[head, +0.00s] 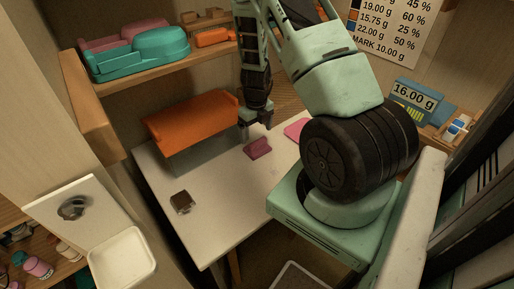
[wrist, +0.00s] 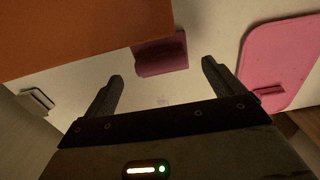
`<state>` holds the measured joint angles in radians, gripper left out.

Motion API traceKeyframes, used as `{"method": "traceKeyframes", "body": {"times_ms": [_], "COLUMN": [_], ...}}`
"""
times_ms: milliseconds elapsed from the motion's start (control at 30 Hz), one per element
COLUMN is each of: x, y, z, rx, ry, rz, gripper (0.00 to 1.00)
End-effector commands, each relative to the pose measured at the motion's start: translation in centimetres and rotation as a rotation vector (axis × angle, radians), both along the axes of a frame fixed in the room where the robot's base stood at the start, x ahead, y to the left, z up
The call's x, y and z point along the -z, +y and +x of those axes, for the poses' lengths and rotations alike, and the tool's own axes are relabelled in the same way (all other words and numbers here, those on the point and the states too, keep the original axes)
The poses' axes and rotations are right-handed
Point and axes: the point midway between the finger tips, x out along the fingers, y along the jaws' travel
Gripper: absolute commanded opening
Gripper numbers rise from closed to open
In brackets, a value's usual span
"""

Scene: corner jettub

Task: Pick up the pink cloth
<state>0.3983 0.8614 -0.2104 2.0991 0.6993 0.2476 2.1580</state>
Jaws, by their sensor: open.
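A small dark-pink folded piece (head: 258,148), which looks like the pink cloth, lies on the white tabletop. It also shows in the wrist view (wrist: 163,56), just beyond my fingertips, its left part close to the orange panel's edge. My gripper (head: 256,123) is open and empty above the table, pointing down and just behind the cloth in the head view. In the wrist view my gripper (wrist: 163,72) has its two fingers spread, with bare tabletop between them. I see no contact with the cloth.
An orange-topped box (head: 190,125) stands on the table to the left. A flat pink board (wrist: 285,60) lies to the right of the cloth. A small dark-brown block (head: 182,202) sits near the front left. A shelf above holds teal and orange items. The table's front middle is clear.

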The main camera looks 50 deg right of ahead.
Motion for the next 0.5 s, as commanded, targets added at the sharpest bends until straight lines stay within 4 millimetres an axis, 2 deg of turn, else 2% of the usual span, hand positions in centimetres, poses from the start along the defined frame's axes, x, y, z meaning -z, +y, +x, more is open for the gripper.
{"method": "traceKeyframes", "body": {"times_ms": [300,500], "x": [4.2,5.0], "y": [0.2,0.2], "z": [-0.6,-0.6], "rx": [0.000,0.000], "ry": [0.002,0.000], "rz": [0.004,0.001], "gripper": [0.93,0.93]}}
